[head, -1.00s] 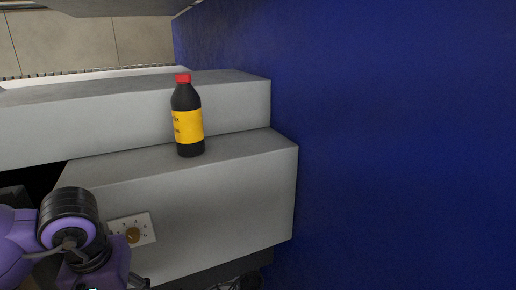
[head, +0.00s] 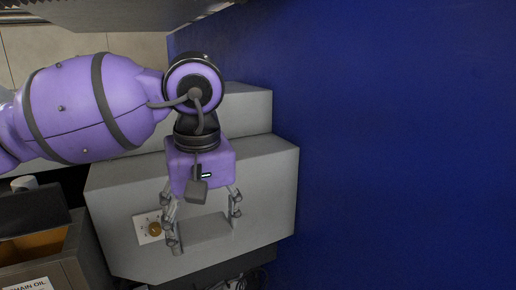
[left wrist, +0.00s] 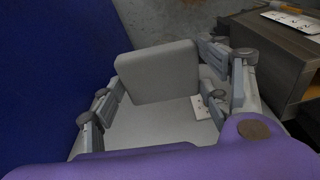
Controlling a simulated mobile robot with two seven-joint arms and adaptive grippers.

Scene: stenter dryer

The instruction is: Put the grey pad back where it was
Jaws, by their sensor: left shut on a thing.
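The grey pad (head: 206,231) is a flat, pale grey rectangle. My left gripper (head: 203,222) is shut on it, with one finger at each side edge. In the left wrist view the pad (left wrist: 158,72) shows large and tilted between the fingers of the left gripper (left wrist: 160,90). The pad is in front of the grey stepped housing (head: 270,180); I cannot tell whether it touches it. My right gripper is not in view.
A tall blue wall (head: 400,140) bounds the right.

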